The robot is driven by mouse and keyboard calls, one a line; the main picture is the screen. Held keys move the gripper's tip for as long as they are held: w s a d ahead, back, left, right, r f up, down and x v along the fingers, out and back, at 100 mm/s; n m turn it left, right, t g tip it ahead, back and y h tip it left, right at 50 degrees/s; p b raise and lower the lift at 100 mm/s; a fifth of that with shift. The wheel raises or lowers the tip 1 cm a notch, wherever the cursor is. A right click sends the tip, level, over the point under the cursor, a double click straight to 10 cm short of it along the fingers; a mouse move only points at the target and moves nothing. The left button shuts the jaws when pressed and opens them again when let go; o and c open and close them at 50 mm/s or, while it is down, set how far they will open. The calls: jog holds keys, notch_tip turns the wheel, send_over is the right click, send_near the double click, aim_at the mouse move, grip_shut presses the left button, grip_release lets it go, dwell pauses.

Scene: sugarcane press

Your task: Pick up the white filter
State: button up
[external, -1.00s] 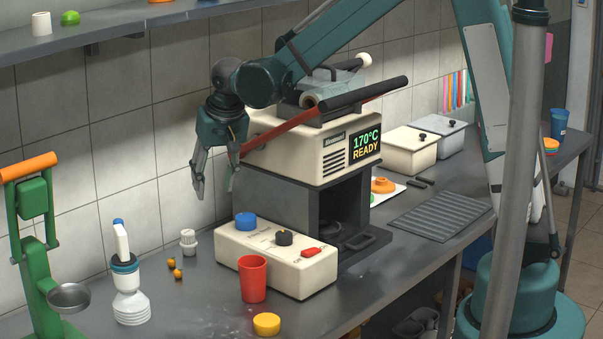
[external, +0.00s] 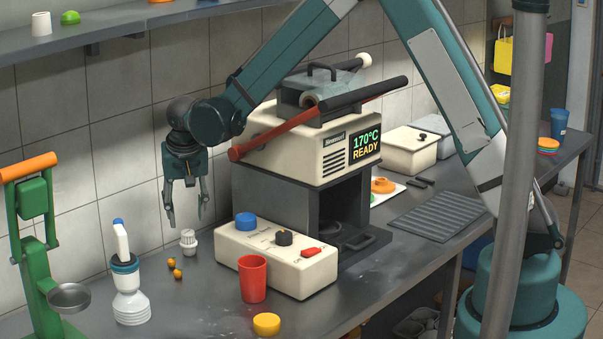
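A small white ribbed piece, which looks like the white filter (external: 188,242), stands upright on the counter by the back wall, left of the cream control box. My gripper (external: 187,222) points down over it, with its fingers apart and nothing between them. The fingertips appear a little above the white piece in the picture; the exact height and depth gap cannot be told from this one view. A larger white ribbed bottle-like thing with a blue-tipped handle (external: 129,290) stands further left and nearer.
The control box (external: 275,262) with knobs is close on the right, below the press (external: 310,145) and its red lever. A red cup (external: 253,278), yellow lid (external: 266,324) and green juicer (external: 40,250) stand nearby.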

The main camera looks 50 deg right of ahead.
aim_at(188, 232)
jog(key=shift+f, duration=0.1)
jog(key=shift+x, duration=1.2)
jog(key=shift+f, duration=0.1)
jog(key=shift+b+x, duration=0.3)
jog(key=shift+x, duration=2.25)
jog(key=shift+d, duration=0.1)
jog(key=c, duration=0.8)
